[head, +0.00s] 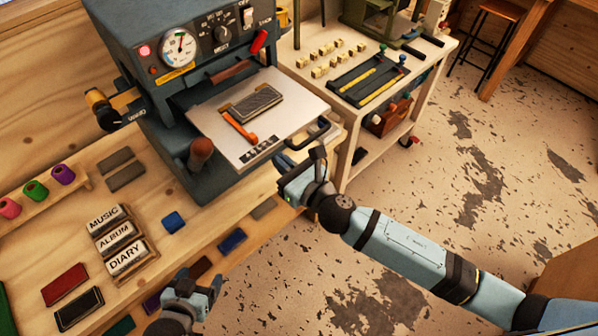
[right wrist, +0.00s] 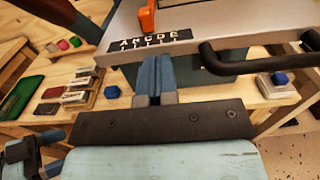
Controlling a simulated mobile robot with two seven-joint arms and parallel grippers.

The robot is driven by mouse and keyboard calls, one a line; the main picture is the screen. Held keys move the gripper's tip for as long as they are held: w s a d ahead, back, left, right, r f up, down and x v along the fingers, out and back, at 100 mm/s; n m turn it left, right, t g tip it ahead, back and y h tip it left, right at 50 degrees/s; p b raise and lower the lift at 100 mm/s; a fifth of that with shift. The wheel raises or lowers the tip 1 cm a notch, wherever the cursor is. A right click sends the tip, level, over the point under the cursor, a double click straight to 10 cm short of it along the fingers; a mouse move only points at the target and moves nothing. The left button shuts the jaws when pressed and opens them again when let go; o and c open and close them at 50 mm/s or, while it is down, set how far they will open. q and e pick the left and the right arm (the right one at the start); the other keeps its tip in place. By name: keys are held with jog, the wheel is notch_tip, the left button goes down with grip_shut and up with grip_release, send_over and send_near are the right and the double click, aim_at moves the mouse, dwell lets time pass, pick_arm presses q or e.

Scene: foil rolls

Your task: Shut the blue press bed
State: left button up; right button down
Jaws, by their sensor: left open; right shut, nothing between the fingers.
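The blue press (head: 165,90) stands on the wooden bench, its pale flat bed (head: 215,122) slid out toward the front right. A dark ribbed block (head: 258,101) and an orange-handled piece (head: 238,127) lie on the bed. A black bar handle (head: 308,134) sticks out from its front edge and also shows in the right wrist view (right wrist: 255,62). My right gripper (right wrist: 153,62) is shut and empty, close to the bed's front edge, left of the handle in the wrist view. I cannot tell whether it touches. My left gripper (head: 182,282) is open and empty, low over the bench's front.
Labelled blocks (head: 117,235), a blue cube (head: 174,222) and thread spools (head: 62,175) sit on the bench left of the press. A pale trolley (head: 345,140) with small blocks and tools stands right of it.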

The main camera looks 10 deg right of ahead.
aim_at(228, 113)
jog(key=shift+x, duration=0.95)
jog(key=shift+w, duration=0.1)
jog(key=shift+w+a, duration=0.2)
jog(key=shift+w, duration=0.05)
jog(key=b+x, duration=0.1)
jog(key=x, duration=1.4)
jog(key=shift+w+a+f, duration=0.1)
jog(key=shift+w+a, duration=0.1)
jog(key=shift+b+x, duration=0.4)
jog(key=shift+x, duration=0.4)
jog(key=shift+d, duration=0.1)
